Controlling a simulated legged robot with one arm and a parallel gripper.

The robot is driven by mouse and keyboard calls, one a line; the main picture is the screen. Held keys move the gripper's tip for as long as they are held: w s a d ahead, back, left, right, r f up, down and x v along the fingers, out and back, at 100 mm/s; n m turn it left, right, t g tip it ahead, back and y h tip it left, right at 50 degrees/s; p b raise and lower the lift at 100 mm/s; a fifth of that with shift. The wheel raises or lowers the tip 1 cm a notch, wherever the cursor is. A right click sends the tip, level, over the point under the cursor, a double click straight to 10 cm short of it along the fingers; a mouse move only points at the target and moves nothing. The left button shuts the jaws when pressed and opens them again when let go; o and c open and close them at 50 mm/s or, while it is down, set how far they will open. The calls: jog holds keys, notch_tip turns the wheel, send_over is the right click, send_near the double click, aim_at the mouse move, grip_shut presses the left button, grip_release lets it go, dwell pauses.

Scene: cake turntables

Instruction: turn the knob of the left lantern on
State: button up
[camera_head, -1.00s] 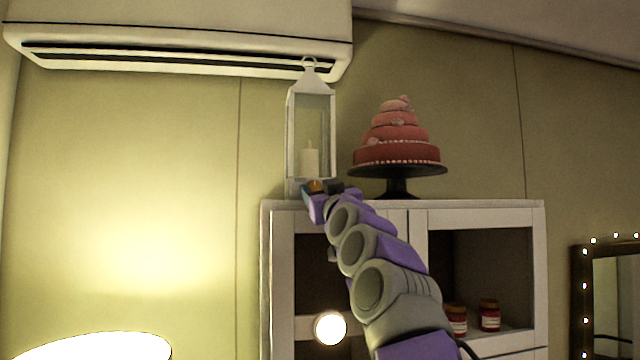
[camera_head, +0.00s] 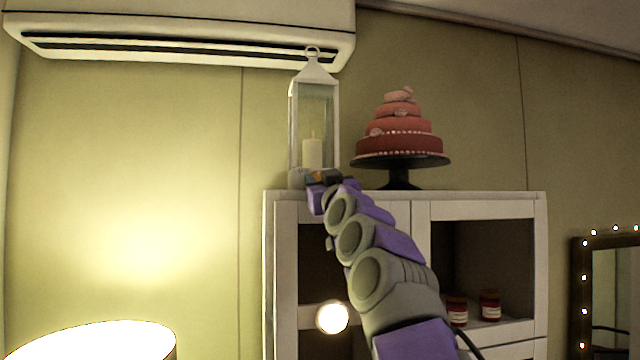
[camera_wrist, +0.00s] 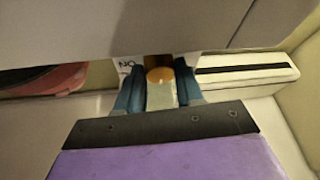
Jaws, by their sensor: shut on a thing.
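A white lantern (camera_head: 294,125) with a pale candle (camera_head: 312,153) inside stands upright on top of the white cabinet, at its left end. It is the only lantern in the head view. My gripper (camera_head: 322,177) is at the lantern's base, in front of it. In the wrist view, the teal fingers of my gripper (camera_wrist: 158,80) are on both sides of an orange-brown round knob (camera_wrist: 160,75) and are shut on it. A white label with dark letters (camera_wrist: 127,68) is beside the knob, partly covered by a finger. The knob's turned angle cannot be told.
A tiered pink-red cake (camera_head: 400,130) on a dark stand (camera_head: 400,181) is close to the right of the lantern. An air conditioner (camera_head: 180,35) hangs just above. The white cabinet (camera_head: 480,210) is below, with red jars (camera_head: 490,305). Open wall lies left.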

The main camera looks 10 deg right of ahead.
jog(key=shift+a+f, duration=0.1)
jog(key=shift+a+m+h+p, duration=0.1)
jog(key=shift+m+h+p, duration=0.8)
jog(key=shift+m, duration=0.9)
jog(key=m+h+p, duration=0.2)
jog(key=m, duration=0.1)
jog(key=shift+m, duration=0.3)
jog(key=shift+m+h+p, duration=0.3)
jog(key=shift+m+p, duration=0.1)
jog(key=shift+p, duration=0.25)
jog(key=shift+m+p, duration=0.3)
jog(key=shift+m, duration=0.1)
